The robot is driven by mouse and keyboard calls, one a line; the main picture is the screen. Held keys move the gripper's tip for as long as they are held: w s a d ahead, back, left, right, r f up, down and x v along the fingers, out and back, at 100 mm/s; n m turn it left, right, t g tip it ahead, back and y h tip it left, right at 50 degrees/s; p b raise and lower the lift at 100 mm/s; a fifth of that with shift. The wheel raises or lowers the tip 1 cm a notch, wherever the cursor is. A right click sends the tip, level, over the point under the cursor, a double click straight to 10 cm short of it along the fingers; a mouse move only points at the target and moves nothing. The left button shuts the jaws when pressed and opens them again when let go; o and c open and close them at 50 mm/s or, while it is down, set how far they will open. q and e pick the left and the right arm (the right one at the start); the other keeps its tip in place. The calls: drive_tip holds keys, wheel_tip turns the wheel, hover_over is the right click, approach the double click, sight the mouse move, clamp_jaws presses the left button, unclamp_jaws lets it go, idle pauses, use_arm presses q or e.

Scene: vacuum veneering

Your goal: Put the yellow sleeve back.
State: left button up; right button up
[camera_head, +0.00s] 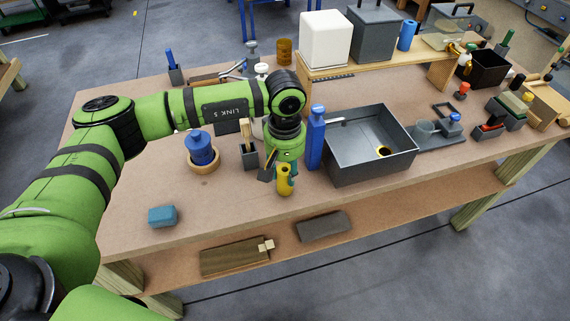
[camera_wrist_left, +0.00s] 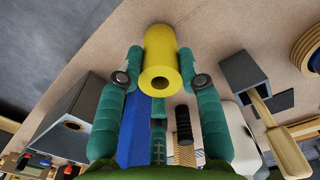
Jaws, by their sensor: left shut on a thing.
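The yellow sleeve (camera_head: 285,178) is a small hollow cylinder. It is near the front of the workbench in the head view, and its open end faces the camera in the left wrist view (camera_wrist_left: 160,55). My left gripper (camera_head: 283,168) is shut on the sleeve, with its teal fingers on both sides of it in the wrist view (camera_wrist_left: 161,79). I cannot tell whether the sleeve touches the bench. My right gripper is not in view.
A grey holder (camera_head: 249,158) stands left. A teal block (camera_head: 162,216) lies front left, with bare bench between.

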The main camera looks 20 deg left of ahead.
use_arm(q)
drive_tip(key=shift+f, duration=0.2)
drive_tip(key=shift+f+b, duration=0.2)
drive_tip(key=shift+b, duration=0.15)
drive_tip(key=o, duration=1.2)
drive_tip(key=shift+r, duration=0.1)
